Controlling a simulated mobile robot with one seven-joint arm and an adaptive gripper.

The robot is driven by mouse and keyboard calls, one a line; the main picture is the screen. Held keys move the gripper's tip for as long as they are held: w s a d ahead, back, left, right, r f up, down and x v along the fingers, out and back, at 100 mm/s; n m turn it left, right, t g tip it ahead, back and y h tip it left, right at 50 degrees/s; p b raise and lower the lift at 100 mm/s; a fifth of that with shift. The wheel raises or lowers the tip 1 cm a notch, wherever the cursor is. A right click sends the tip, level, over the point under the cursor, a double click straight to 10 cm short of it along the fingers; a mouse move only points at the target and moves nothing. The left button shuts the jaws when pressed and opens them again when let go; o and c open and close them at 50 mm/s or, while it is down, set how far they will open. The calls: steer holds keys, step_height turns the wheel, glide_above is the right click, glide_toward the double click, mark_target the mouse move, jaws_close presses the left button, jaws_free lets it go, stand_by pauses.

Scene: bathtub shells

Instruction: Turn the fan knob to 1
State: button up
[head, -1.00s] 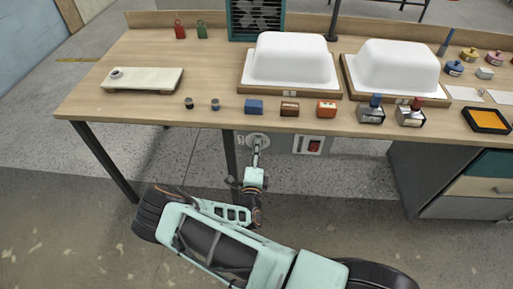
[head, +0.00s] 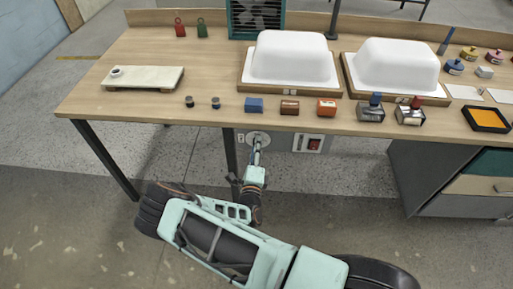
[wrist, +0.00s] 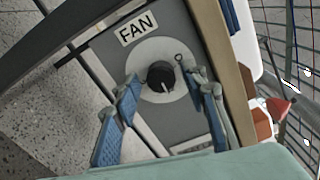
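The fan knob (wrist: 160,76) is a black round knob with a white pointer line, on a pale round dial (wrist: 143,88) fixed to a grey panel. A "FAN" label (wrist: 137,28) sits beside it. The pointer aims toward the lower part of the wrist picture; I cannot read a number there. A small ring mark shows on the dial edge. My gripper (wrist: 166,78) is open, its blue-padded fingers on either side of the knob with gaps visible. In the head view my gripper (head: 257,150) is in front of the dial (head: 258,136), under the table's front edge; the knob is hidden there.
A red switch (head: 314,145) is on the panel right of the dial. The wooden tabletop (head: 150,60) overhangs above, carrying two white tub shells (head: 290,58) and several small items along its front edge. A table leg (head: 230,152) stands just left of the dial. The floor in front is clear.

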steer(key=s, duration=1.2)
steer(key=shift+a, duration=0.2)
